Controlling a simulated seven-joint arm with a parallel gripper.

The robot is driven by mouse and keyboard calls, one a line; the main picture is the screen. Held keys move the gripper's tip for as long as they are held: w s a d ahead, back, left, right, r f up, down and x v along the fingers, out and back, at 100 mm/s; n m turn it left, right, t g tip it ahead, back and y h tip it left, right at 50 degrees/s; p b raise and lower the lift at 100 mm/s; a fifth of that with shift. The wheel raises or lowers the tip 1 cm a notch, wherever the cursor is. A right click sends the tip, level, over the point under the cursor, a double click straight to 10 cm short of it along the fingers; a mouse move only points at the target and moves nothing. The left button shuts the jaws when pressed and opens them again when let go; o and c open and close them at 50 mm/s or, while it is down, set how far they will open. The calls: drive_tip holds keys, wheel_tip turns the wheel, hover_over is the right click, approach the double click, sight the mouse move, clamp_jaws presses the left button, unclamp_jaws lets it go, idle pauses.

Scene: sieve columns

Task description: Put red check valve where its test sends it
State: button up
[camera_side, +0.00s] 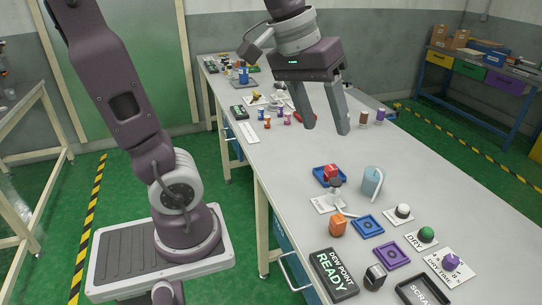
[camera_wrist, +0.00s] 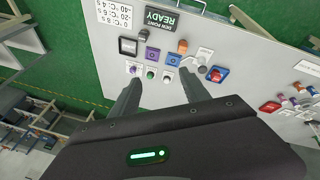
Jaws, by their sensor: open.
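The red check valve appears to be the small red block (camera_side: 331,171) in a blue tray (camera_side: 319,178); in the wrist view the red block (camera_wrist: 217,75) is to the right of the right finger. My gripper (camera_side: 327,126) is open and empty, well above the table and roughly over the red block in the side view. A grey test fitting (camera_side: 335,188) with a white hose stands on a white plate. A blue square tray (camera_side: 367,226), a purple square tray (camera_side: 391,256) and a black SCRAP tray (camera_side: 411,295) lie nearby. The display (camera_side: 334,275) reads DEW POINT READY.
An orange block (camera_side: 337,226) and a pale blue cylinder (camera_side: 371,182) stand near the fitting. Cards bear a white knob (camera_side: 403,210), a green DRY button (camera_side: 426,234) and a purple DRY TIME knob (camera_side: 451,262). Several small parts stand farther along the table. The table's middle is clear.

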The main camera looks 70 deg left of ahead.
drive_tip(key=s+d+f+m, duration=0.1)
drive_tip(key=s+f+m, duration=0.1)
drive_tip(key=s, duration=0.3)
drive_tip(key=s+d+f+m+t+y, duration=0.1)
drive_tip(key=s+d+f+m, duration=0.1)
drive_tip(key=s, duration=0.4)
drive_tip(key=shift+m+t, duration=0.3)
drive_tip(key=shift+m, duration=0.3)
